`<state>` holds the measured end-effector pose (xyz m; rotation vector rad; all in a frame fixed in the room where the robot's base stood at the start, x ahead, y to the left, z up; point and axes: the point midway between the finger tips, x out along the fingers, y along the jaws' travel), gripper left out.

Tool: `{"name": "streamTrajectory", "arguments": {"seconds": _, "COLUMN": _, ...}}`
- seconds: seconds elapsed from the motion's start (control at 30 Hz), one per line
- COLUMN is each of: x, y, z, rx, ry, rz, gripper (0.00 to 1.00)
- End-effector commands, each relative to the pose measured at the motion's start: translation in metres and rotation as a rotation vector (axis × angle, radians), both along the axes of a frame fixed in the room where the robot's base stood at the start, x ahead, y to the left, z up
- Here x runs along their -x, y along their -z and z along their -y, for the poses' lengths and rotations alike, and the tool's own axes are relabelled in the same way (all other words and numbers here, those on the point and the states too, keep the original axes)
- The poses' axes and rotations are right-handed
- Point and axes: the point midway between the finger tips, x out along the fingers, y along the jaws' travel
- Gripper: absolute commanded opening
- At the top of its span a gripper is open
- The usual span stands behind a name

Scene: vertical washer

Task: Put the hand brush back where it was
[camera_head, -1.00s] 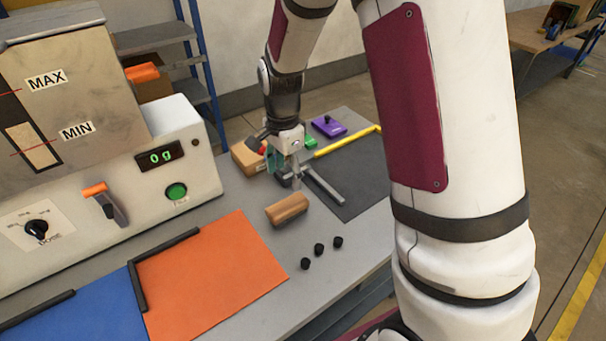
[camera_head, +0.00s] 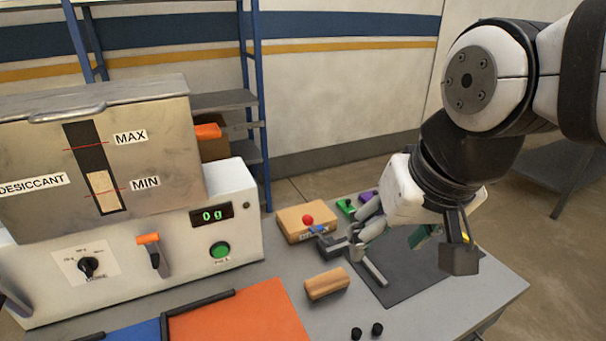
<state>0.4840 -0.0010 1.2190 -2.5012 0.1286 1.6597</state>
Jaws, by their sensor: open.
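A short tan wooden block (camera_head: 327,283), which seems to be the hand brush, lies on the grey bench behind the black knobs. Its bristles cannot be made out. My gripper (camera_head: 367,220) hangs at the end of the arm, up and to the right of the block and apart from it. Its grey fingers are open and point left and down, close to a grey metal T-shaped piece (camera_head: 374,270) in the picture. I cannot tell whether they touch it. Nothing is clearly held in the fingers.
A wooden box with a red button (camera_head: 306,222) stands behind the metal piece. Green (camera_head: 346,206) and purple (camera_head: 368,196) pieces stand beside it. A dark mat (camera_head: 415,285) lies under my gripper. The desiccant machine (camera_head: 120,240) fills the left. Black knobs (camera_head: 377,329) and an orange mat (camera_head: 240,318) lie in front.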

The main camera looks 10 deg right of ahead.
Motion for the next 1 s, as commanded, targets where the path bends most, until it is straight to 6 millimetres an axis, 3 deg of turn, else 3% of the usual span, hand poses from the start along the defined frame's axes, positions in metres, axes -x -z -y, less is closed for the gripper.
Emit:
{"name": "streamTrajectory", "arguments": {"seconds": 0.1, "x": 0.019, "y": -0.004, "z": 0.001, "rx": 0.044, "ry": -0.084, "rz": 0.038, "gripper": 0.61}}
{"name": "streamTrajectory", "arguments": {"seconds": 0.23, "x": 0.030, "y": -0.004, "z": 0.001, "rx": 0.072, "ry": -0.134, "rz": 0.052, "gripper": 0.61}}
{"name": "streamTrajectory", "arguments": {"seconds": 0.83, "x": 0.032, "y": -0.004, "z": 0.001, "rx": 0.078, "ry": -0.146, "rz": 0.054, "gripper": 0.61}}
{"name": "streamTrajectory", "arguments": {"seconds": 0.87, "x": 0.032, "y": -0.004, "z": 0.001, "rx": 0.078, "ry": -0.146, "rz": 0.054, "gripper": 0.58}}
{"name": "streamTrajectory", "arguments": {"seconds": 0.97, "x": 0.032, "y": -0.004, "z": 0.001, "rx": 0.078, "ry": -0.146, "rz": 0.054, "gripper": 0.36}}
{"name": "streamTrajectory", "arguments": {"seconds": 1.0, "x": 0.032, "y": -0.004, "z": 0.001, "rx": 0.078, "ry": -0.146, "rz": 0.054, "gripper": 0.33}}
